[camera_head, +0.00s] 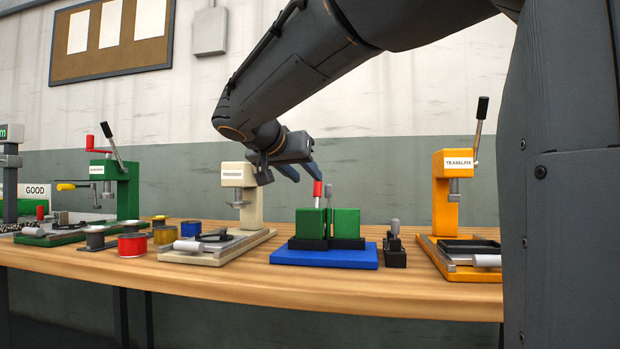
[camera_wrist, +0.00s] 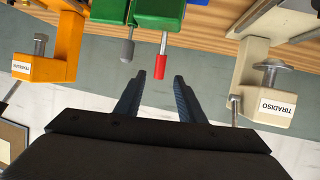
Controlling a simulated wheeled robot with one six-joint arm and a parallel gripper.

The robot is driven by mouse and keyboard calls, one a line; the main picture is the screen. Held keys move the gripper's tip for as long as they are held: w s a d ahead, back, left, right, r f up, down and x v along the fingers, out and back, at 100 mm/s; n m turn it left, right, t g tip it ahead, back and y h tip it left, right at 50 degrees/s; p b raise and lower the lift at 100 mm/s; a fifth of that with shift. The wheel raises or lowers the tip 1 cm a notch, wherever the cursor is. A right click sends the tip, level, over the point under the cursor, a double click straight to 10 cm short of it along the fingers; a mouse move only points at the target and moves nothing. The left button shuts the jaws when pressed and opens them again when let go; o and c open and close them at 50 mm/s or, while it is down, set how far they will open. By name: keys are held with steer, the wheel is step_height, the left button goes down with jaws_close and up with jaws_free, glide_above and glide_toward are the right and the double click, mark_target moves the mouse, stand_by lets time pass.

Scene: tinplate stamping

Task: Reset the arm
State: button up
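My gripper (camera_head: 290,172) is above the bench, reaching down from the upper right of the head view. In the head view the red-tipped pin (camera_head: 317,189) stands upright by the green blocks (camera_head: 310,223) on a blue base (camera_head: 325,256), close to the fingers. Whether a finger touches it cannot be told.
A cream press (camera_head: 250,205) stands left of the blue base and an orange press (camera_head: 440,205) right. A green press (camera_head: 128,190) and several spools (camera_head: 132,246) are further left. A black block with a grey pin (camera_head: 395,250) is close right of the blue base. Wall behind.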

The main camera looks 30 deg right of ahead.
steer(key=shift+s+a+r, duration=0.15)
steer(key=shift+s+a, duration=0.05)
steer(key=shift+s, duration=0.05)
stand_by(0.3)
